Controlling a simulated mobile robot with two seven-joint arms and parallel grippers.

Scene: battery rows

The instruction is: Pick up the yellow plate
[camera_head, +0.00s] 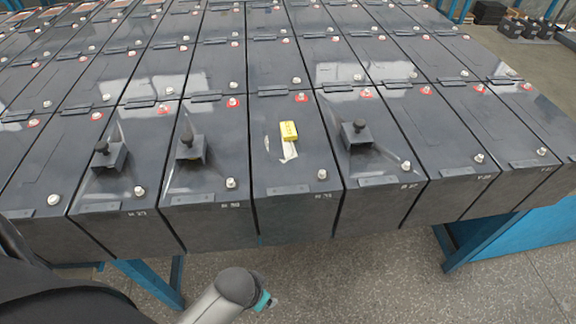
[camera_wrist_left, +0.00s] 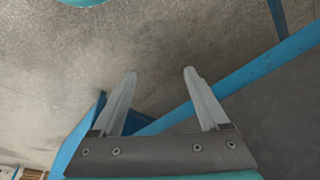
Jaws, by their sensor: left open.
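The yellow plate (camera_head: 289,131) is a small yellow block-like piece on top of a dark grey battery in the front row, near the middle of the head view. A pale patch lies just in front of it on the battery top. In the left wrist view my left gripper (camera_wrist_left: 159,73) is open, with nothing between its fingers; the floor and blue frame show behind it. The yellow plate is not in the wrist view. In the head view an arm link of mine shows at the bottom, below the battery row. My right gripper is not in view.
Rows of dark batteries fill the rack. Black knobbed blocks stand on neighbouring front batteries, at left (camera_head: 109,157), left of centre (camera_head: 191,149) and right (camera_head: 357,136). Blue rack legs (camera_head: 455,249) stand below. Speckled floor (camera_head: 370,270) in front is clear.

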